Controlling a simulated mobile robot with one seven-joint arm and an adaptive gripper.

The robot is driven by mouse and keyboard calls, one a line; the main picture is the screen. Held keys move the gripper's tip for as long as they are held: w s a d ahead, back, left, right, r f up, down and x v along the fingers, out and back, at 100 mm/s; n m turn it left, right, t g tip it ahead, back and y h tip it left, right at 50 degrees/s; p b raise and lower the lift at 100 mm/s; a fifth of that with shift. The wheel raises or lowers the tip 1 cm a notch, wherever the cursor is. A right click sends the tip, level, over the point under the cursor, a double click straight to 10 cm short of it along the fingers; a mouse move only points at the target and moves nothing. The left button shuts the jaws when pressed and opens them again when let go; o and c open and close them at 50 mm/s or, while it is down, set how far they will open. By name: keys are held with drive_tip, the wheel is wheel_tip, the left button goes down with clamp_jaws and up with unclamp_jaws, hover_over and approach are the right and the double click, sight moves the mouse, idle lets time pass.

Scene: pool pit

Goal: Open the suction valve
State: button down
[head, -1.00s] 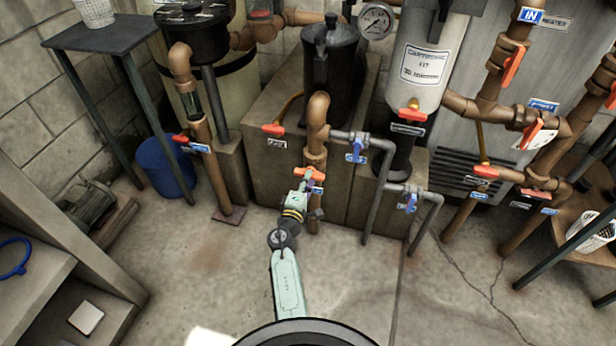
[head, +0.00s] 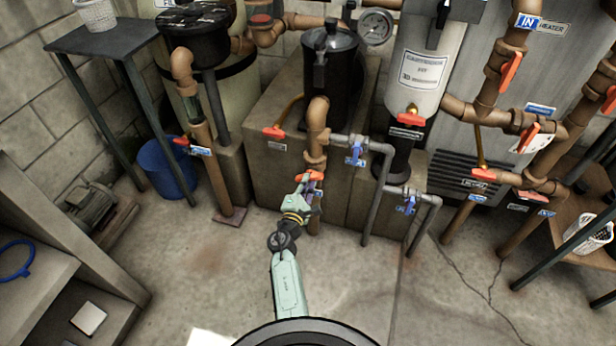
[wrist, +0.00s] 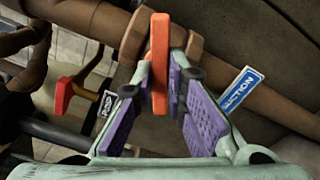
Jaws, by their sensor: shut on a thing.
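The suction valve's orange handle (head: 310,176) sits on the brown vertical pipe below the black pump, and lies roughly crosswise to that pipe. In the wrist view the handle (wrist: 160,45) stands upright in the picture between my fingertips. My gripper (wrist: 161,75), with purple pads, is shut on the handle. In the head view my gripper (head: 303,190) is at the valve, in front of the pipe. A blue label reading SUCTION (wrist: 241,90) is on the pipe (wrist: 278,108) to the right of the fingers. The valve body is partly hidden.
The black pump (head: 330,75) stands on a concrete block. Another red handle (wrist: 65,95) shows at left in the wrist view. Grey pipes with blue valves (head: 357,150) stand close to the right. A blue bucket (head: 166,168) is at left. The floor in front is clear.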

drive_tip(key=n+p, duration=0.5)
drive_tip(key=n, duration=0.8)
drive_tip(key=c, duration=1.5)
unclamp_jaws()
drive_tip(key=shift+p+v, duration=0.9)
drive_tip(key=shift+v, duration=2.6)
